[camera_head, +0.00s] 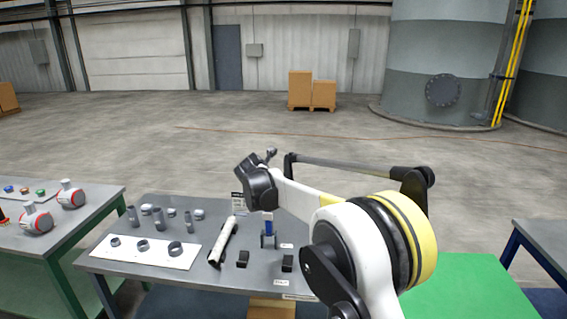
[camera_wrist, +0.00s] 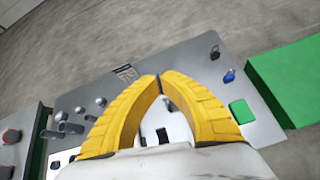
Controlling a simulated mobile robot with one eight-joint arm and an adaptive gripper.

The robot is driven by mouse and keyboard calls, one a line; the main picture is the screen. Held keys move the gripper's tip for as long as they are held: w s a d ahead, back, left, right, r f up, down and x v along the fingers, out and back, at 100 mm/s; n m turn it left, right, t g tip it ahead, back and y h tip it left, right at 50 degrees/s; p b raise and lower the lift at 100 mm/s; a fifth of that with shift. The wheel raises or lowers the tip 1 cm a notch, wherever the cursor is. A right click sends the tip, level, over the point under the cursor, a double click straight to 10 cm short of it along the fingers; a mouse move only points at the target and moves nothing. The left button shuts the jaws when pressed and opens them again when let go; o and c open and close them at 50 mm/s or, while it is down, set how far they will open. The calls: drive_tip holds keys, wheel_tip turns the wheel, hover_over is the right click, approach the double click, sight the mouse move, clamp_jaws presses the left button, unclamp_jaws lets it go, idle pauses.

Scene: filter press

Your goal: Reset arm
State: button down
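My arm is raised and bent over the workbench (camera_head: 155,215) in the head view. My gripper (camera_wrist: 159,77) shows in the wrist view as two yellow ribbed fingers that arch inward, their tips together. I see nothing held between them. The wrist view looks down past the fingers at the grey bench top (camera_wrist: 195,62), with the fingers apart from the things on it. In the head view I cannot make out the fingers.
On the bench are a white board with rings (camera_head: 145,250), several grey cylinders, a white tube (camera_head: 223,240) and small black blocks (camera_head: 243,259). A left table (camera_head: 95,208) holds red-and-white devices. A green surface (camera_head: 470,285) is at right. Boxes (camera_head: 300,90) and tanks stand far back.

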drive_tip(key=s+d+r+m+g+b, duration=0.1)
drive_tip(key=s+d+r+m+b, duration=0.15)
drive_tip(key=s+d+m, duration=0.7)
drive_tip(key=s+d+r+m+g+b, duration=0.1)
drive_tip(key=s+d+r+m+b, duration=0.15)
drive_tip(key=s+d+m, duration=0.75)
drive_tip(key=s+d+f+m+b, duration=0.1)
drive_tip(key=s+d+f+m, duration=0.2)
drive_tip(key=s, duration=0.7)
drive_tip(key=s+d+f+m+g+b, duration=0.1)
drive_tip(key=s+d+f+m, duration=0.3)
drive_tip(key=s, duration=0.7)
drive_tip(key=s+d+f+m+g+b, duration=0.1)
drive_tip(key=s+d+f+m+b, duration=0.2)
drive_tip(key=s+f+m, duration=0.3)
drive_tip(key=s+d+f, duration=0.1)
drive_tip(key=s+f, duration=0.2)
drive_tip(key=s, duration=0.1)
drive_tip(key=shift+s+f+m+y, duration=0.15)
drive_tip(key=shift+s+m+y, duration=0.2)
drive_tip(key=shift+y, duration=0.05)
